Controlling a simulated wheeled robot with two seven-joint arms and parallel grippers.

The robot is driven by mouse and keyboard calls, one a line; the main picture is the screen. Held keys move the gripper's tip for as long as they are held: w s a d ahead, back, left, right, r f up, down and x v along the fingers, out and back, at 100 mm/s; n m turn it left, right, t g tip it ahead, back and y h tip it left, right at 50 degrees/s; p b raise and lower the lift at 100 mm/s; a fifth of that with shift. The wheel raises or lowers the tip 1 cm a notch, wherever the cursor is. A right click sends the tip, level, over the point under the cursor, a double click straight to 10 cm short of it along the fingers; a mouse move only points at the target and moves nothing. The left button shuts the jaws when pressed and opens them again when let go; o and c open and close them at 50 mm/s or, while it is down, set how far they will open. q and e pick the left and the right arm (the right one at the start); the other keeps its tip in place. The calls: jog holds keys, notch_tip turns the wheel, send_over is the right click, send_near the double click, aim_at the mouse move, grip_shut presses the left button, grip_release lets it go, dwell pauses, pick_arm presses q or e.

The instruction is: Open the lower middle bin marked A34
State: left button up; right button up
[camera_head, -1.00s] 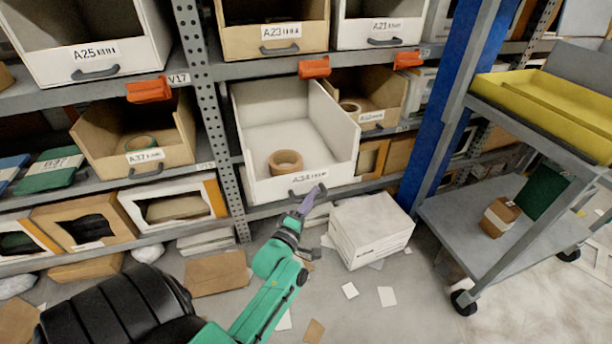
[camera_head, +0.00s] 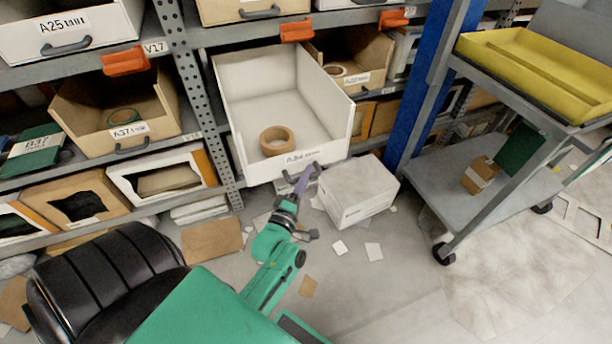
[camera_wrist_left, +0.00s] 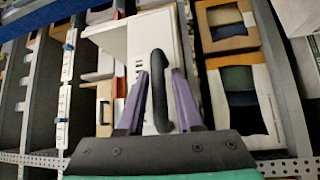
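The white bin marked A34 (camera_head: 335,140) is in the lower middle of the rack, drawn far out of its shelf. Its open top shows a roll of tan tape (camera_head: 277,140) inside. Its dark handle (camera_head: 290,177) is low on the front face. My left gripper (camera_head: 310,173) is at this handle. My right gripper is out of view.
A white carton (camera_head: 358,190) stands on the floor just right of and below the bin. A grey cart (camera_head: 480,205) with a yellow tray (camera_head: 530,75) is at the right. Bin A37 (camera_head: 125,132) is to the left. Loose papers lie on the floor.

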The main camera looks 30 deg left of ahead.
pick_arm(q)
jog(key=shift+o, duration=0.2)
jog(key=shift+s, duration=0.25)
jog(key=p+v, duration=0.1)
jog(key=v, duration=1.3)
jog(key=shift+p, duration=0.35)
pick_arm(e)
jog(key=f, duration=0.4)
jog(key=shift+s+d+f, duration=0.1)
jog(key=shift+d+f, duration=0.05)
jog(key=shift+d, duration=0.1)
